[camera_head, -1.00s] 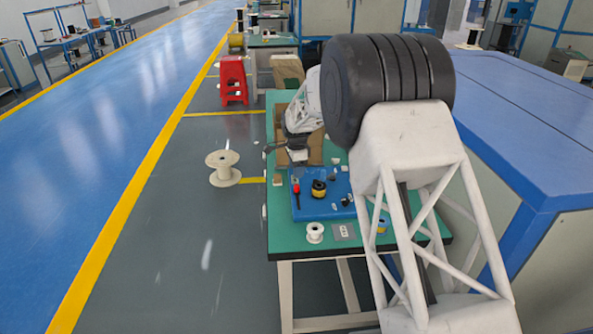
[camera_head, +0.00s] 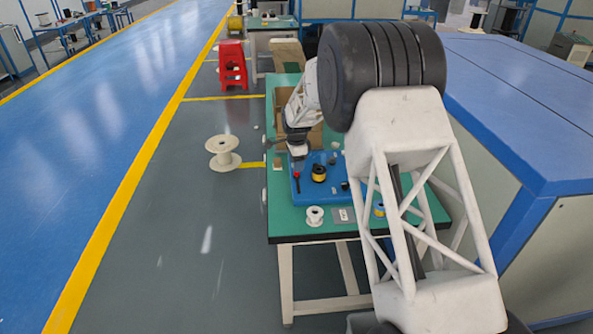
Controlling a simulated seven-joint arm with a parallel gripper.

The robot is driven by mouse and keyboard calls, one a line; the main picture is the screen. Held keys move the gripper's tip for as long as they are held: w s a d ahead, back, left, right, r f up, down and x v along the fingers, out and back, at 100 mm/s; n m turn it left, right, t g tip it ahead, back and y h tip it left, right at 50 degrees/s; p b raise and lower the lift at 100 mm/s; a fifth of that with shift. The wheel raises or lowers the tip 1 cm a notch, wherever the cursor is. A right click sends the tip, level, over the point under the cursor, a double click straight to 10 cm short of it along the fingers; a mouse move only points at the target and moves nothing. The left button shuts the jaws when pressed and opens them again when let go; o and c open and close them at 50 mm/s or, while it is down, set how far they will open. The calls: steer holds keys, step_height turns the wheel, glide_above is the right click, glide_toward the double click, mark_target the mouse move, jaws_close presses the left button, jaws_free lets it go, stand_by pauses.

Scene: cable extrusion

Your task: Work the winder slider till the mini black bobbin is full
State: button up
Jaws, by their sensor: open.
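A small black spool with a yellow band (camera_head: 319,172), which looks like the mini black bobbin, stands on the blue board (camera_head: 330,186) on the green bench. Its fill level is too small to judge. My gripper (camera_head: 297,154) is small in the picture, at the far left edge of the blue board, above and left of the bobbin and apart from it. It is open, and I see nothing in it. A small red-topped dark part (camera_head: 297,175) stands just below it. I cannot tell which part is the winder slider.
A white spool (camera_head: 314,216) and a grey plate (camera_head: 342,215) lie at the bench's (camera_head: 285,225) near edge. A yellow spool (camera_head: 379,209) is beside my arm. A larger white spool (camera_head: 223,152) stands on the floor left. A blue cabinet (camera_head: 520,100) borders the right.

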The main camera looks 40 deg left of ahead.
steer(key=shift+f, duration=1.85)
jaws_close()
